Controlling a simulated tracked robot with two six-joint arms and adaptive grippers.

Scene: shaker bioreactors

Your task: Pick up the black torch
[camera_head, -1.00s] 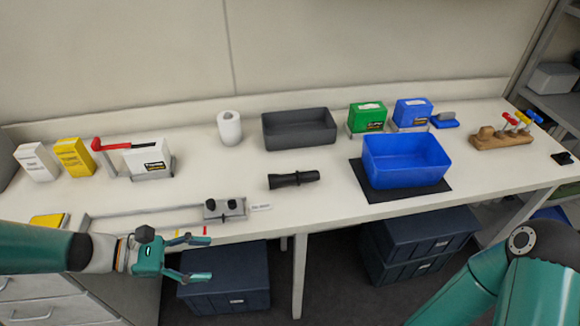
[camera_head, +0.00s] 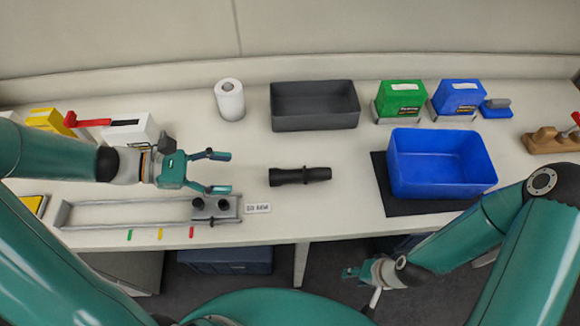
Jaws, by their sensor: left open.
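The black torch (camera_head: 300,176) lies on its side on the white bench, roughly level across the picture, with its wider end to the left. My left gripper (camera_head: 222,172) is open and empty to the left of the torch. Its fingers point right toward the torch, with a gap between them. My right gripper (camera_head: 356,280) is low in the picture, in front of the bench edge and away from the torch. Its fingers are small and partly hidden, so their opening is unclear.
A grey metal rail device (camera_head: 150,212) with black knobs lies below my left gripper. A dark grey bin (camera_head: 314,121) stands behind the torch, beside a white paper roll (camera_head: 230,102). A blue bin (camera_head: 441,190) stands on a black mat to the right. Bench around the torch is clear.

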